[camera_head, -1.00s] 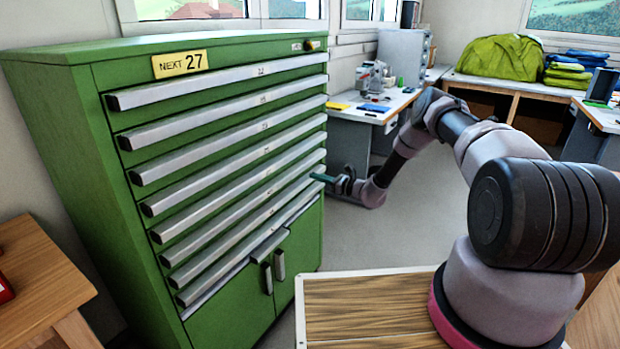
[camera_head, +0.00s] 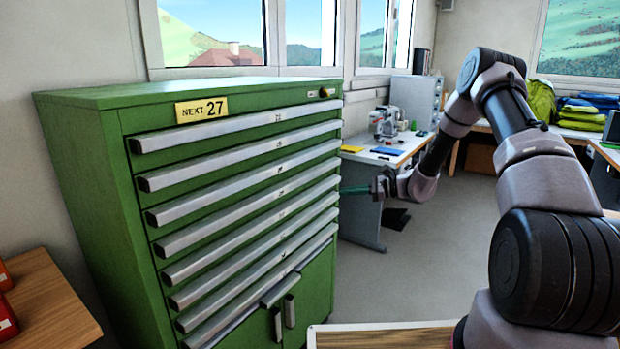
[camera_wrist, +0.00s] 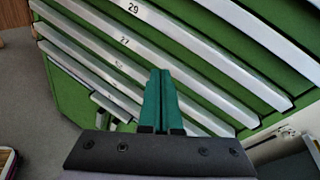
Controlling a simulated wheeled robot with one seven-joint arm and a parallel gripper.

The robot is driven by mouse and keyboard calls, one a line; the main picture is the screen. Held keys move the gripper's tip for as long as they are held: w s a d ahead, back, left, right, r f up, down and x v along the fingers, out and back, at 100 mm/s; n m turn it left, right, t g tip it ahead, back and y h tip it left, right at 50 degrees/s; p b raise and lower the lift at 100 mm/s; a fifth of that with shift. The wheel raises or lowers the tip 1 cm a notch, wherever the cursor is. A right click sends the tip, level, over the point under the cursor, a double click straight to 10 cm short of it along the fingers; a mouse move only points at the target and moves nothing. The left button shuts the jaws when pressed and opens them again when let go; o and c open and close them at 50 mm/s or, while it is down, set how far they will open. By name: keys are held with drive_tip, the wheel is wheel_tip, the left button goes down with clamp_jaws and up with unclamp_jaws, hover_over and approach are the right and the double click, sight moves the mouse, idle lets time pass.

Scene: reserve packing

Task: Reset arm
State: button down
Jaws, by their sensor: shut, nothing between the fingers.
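My gripper (camera_head: 358,190) is at the end of my bent arm, beside the right edge of the green drawer cabinet (camera_head: 95,180). In the wrist view my gripper (camera_wrist: 162,75) shows its two green fingers pressed together with nothing between them. Behind the fingers are the cabinet's long silver drawer handles, two of them marked 29 and 27. The fingers overlap the handles in that view, and I cannot tell whether they touch. All the drawers look closed. A yellow sign (camera_head: 202,109) reading "NEXT 27" is on the cabinet's upper front.
A workbench (camera_head: 385,150) with a small machine (camera_head: 383,121) stands behind my gripper. A wooden table (camera_head: 45,300) with red boxes (camera_head: 5,315) is at the lower left. Green and blue folded fabric (camera_head: 582,115) lies at the back right. Grey floor (camera_head: 430,260) is clear between.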

drive_tip(key=s+r+n+g+h, duration=0.2)
drive_tip(key=s+r+n+h, duration=0.15)
drive_tip(key=s+r, duration=0.6)
drive_tip(key=s+r+n+g+h, duration=0.1)
drive_tip(key=s+r+n+h, duration=0.35)
drive_tip(key=r, duration=0.75)
drive_tip(key=s+d+r+n+t+h, duration=0.1)
drive_tip(key=s+d+r+t, duration=0.1)
drive_tip(key=s, duration=0.6)
drive_tip(key=s+d+r+n+t+h, duration=0.2)
drive_tip(key=s+d+r, duration=0.3)
drive_tip(key=s, duration=0.3)
drive_tip(key=s+d+r+n+t+h, duration=0.2)
drive_tip(key=s+d+r, duration=0.1)
drive_tip(key=s, duration=0.5)
drive_tip(key=shift+s+d+r, duration=0.35)
drive_tip(key=shift+d+r, duration=0.05)
drive_tip(key=shift+d, duration=0.15)
